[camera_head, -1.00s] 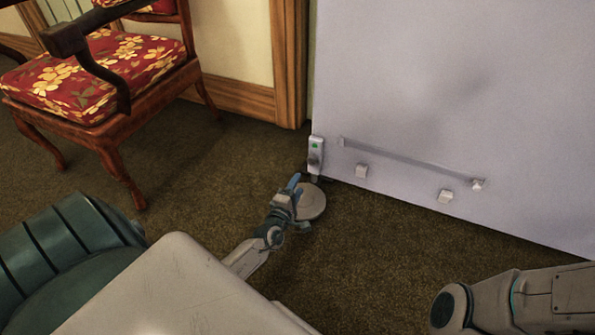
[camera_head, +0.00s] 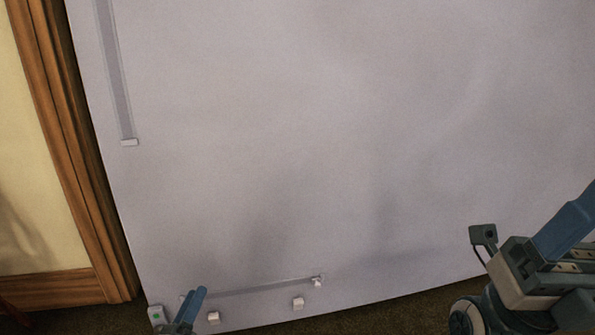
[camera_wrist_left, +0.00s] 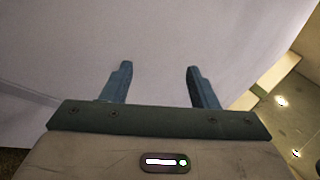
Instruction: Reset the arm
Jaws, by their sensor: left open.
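My left gripper (camera_head: 190,308) shows at the bottom edge of the head view, in front of the lower left part of a large pale panel (camera_head: 300,130). In the left wrist view my left gripper (camera_wrist_left: 159,78) has its two blue fingers well apart, with nothing between them. The pale panel (camera_wrist_left: 160,40) fills most of the wrist view beyond the fingers. My right arm comes in at the lower right of the head view, with a blue part of the right gripper (camera_head: 566,225) pointing up and right. The right fingertips run to the frame edge, so their opening is unclear.
A thin bar (camera_head: 255,287) and two small blocks (camera_head: 298,303) are on the panel's lower part. A wooden door frame (camera_head: 62,150) stands left. Dark carpet (camera_head: 400,312) shows below.

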